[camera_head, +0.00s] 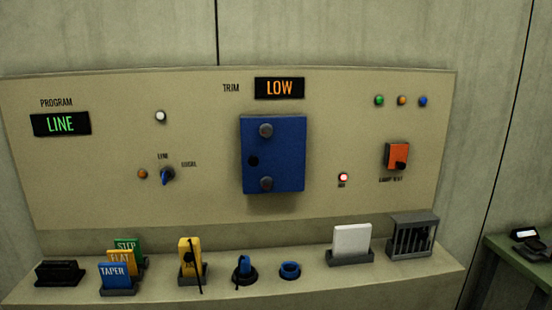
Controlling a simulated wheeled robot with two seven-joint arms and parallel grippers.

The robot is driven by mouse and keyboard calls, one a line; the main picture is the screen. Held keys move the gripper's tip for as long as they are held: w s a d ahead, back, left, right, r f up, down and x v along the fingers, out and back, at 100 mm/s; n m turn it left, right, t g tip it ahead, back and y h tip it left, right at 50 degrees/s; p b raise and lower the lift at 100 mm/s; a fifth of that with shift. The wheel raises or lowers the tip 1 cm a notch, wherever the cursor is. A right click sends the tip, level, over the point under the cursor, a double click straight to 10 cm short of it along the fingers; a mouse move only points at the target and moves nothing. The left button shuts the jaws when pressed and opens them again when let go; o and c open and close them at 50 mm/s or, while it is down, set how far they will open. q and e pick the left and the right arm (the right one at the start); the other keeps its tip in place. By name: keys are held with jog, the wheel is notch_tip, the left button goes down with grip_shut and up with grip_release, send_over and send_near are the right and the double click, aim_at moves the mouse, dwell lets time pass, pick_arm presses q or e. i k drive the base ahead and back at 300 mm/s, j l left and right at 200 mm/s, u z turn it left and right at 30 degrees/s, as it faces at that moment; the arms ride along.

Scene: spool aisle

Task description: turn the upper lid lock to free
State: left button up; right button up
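A blue lid (284,154) is on the middle of the beige panel. A grey round knob, the upper lid lock (266,131), sits near its top edge. A dark round hole or spot shows at the lid's left side. I cannot tell from here which way either lock is turned. The lid looks closed against the panel. Neither of my grippers is in view.
The panel (120,200) carries a LINE display (61,124), a LOW display (279,88), a blue selector (167,175), an orange switch (397,156) and a lit red lamp (343,177). Cards and holders stand on the ledge (330,285) below. A green table (520,270) is at right.

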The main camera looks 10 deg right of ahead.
aim_at(266, 130)
jog(key=k+l+z, duration=0.2)
jog(key=z, duration=0.15)
jog(key=k+l+z, duration=0.2)
jog(key=z, duration=0.15)
jog(key=k+l+z, duration=0.15)
jog(key=l+z, duration=0.15)
